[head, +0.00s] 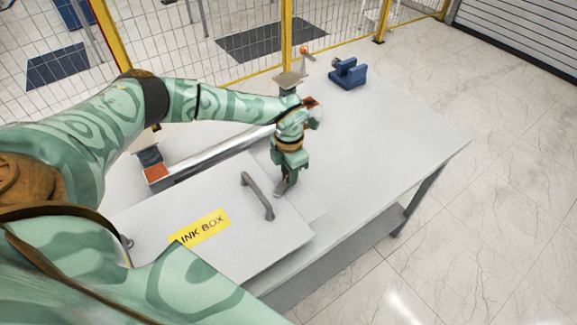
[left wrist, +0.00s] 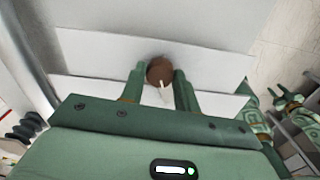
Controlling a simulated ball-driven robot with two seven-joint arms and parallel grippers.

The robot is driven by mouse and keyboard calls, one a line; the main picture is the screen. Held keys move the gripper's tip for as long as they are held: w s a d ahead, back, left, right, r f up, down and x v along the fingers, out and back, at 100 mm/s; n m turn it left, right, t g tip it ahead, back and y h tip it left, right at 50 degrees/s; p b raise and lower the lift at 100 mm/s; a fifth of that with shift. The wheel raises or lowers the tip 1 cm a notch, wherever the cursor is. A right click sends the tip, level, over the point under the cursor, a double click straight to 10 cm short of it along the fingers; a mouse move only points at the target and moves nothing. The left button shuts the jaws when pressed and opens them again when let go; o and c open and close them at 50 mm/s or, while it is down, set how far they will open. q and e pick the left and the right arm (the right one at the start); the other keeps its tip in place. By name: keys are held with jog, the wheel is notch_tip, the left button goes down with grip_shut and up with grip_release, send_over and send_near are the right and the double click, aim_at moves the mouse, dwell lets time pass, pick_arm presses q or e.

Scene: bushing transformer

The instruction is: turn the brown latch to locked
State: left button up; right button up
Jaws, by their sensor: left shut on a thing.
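The brown latch (left wrist: 160,72) is a round knob with a pale pointer mark, on the white box lid in the left wrist view. My left gripper (left wrist: 161,85) has its two green fingers on either side of the latch, shut on it. In the head view my left gripper (head: 285,186) reaches down at the right edge of the ink box (head: 150,222), and the latch is hidden there. The pointer mark runs toward the palm, tilted slightly.
The box has a grey handle (head: 258,195) and a yellow label (head: 200,228). A metal rail (head: 215,153) with orange-ended blocks lies behind it. A blue vise (head: 347,73) stands at the far table end. The table's right side (head: 390,130) is clear.

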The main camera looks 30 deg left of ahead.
pick_arm(q)
jog(key=shift+r+m+p, duration=0.1)
jog(key=shift+m+p, duration=0.6)
jog(key=shift+m, duration=1.4)
jog(key=o, duration=1)
notch_tip(320, 180, up, 16)
jog(key=shift+r+p, duration=0.15)
jog(key=shift+p, duration=0.3)
